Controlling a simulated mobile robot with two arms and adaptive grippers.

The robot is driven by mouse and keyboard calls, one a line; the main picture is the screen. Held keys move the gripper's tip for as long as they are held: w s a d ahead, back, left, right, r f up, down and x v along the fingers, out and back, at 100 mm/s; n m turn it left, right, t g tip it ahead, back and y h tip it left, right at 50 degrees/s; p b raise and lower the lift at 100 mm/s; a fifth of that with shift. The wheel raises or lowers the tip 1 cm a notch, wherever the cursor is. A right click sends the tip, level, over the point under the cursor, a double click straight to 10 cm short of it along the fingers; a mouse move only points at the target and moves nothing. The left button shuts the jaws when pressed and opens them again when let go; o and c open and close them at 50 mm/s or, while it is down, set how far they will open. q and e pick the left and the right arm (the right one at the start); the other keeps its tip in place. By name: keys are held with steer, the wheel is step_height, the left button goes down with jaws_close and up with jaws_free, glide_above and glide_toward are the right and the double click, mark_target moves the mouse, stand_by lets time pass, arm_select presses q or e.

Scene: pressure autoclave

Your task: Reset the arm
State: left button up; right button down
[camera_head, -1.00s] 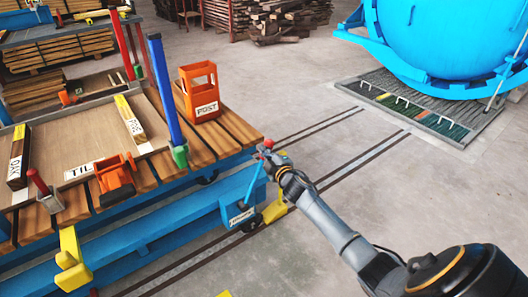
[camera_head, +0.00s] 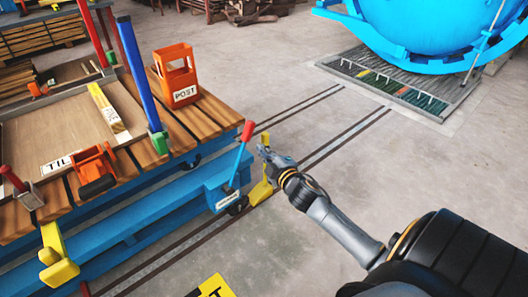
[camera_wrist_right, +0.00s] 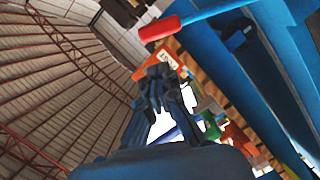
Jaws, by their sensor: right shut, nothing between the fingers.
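My right gripper (camera_head: 262,149) is shut and empty at the end of my right arm, which comes in from the lower right. It is just right of a blue lever (camera_head: 236,166) with a red grip (camera_head: 247,131), with a small gap showing between them. The lever leans up and right from a blue bracket on the front of the slatted cart (camera_head: 205,118). In the right wrist view the red grip (camera_wrist_right: 160,29) shows beyond the dark fingers (camera_wrist_right: 165,90), apart from them. My left gripper is not in view.
An orange POST box (camera_head: 176,76) and a blue post (camera_head: 139,72) stand on the cart. A yellow block (camera_head: 261,190) sits by the floor rails below my gripper. A large blue vessel (camera_head: 420,28) stands at the back right. The floor between is clear.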

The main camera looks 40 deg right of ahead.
steer(key=shift+s+a, duration=0.2)
steer(key=shift+s, duration=0.1)
stand_by(0.4)
